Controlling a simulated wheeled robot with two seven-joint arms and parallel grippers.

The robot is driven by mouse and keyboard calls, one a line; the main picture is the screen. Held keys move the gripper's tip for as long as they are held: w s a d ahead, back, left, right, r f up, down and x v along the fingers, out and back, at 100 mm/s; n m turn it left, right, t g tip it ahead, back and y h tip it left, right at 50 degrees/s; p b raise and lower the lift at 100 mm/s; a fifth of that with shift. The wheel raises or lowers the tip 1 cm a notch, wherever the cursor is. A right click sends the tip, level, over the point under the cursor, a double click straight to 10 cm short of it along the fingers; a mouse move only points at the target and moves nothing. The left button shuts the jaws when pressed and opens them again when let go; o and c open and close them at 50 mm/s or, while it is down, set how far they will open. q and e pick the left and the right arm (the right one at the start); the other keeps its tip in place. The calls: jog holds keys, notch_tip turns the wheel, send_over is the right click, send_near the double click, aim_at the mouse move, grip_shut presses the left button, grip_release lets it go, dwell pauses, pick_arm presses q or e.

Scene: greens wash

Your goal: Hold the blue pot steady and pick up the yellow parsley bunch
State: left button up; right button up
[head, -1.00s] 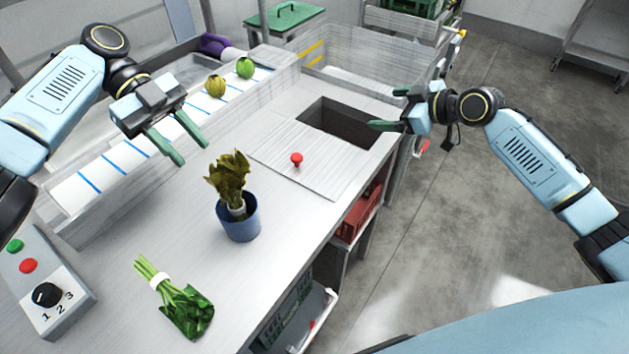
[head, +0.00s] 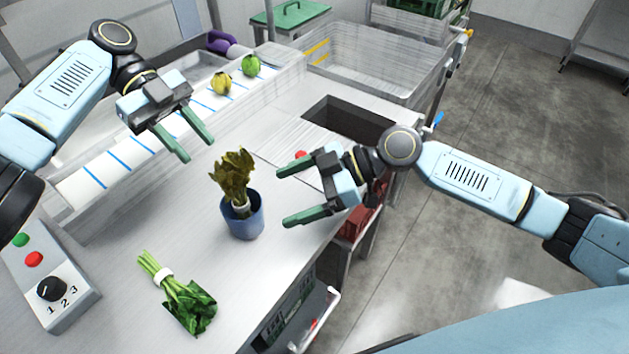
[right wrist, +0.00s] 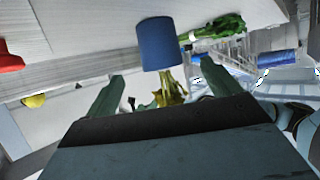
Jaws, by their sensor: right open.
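The blue pot (head: 243,221) stands upright on the grey counter, with the yellow-brown parsley bunch (head: 232,172) in it, a white band around its stems. My right gripper (head: 281,197) is open and empty, just right of the pot and apart from it, its fingers pointing at it. In the right wrist view the blue pot (right wrist: 158,45) appears upside down beyond the fingers, with the parsley (right wrist: 172,90) between them. My left gripper (head: 200,149) is open and empty, above the counter, up and left of the parsley.
A green banded bunch (head: 182,297) lies on the counter in front of the pot. A control box (head: 50,280) stands at the left. A washing channel (head: 110,165) with blue stripes runs behind, holding two round vegetables. A square opening (head: 345,117) lies at the back right.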

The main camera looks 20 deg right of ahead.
aim_at(251, 210)
jog(key=x, duration=0.9)
jog(key=shift+c, duration=0.2)
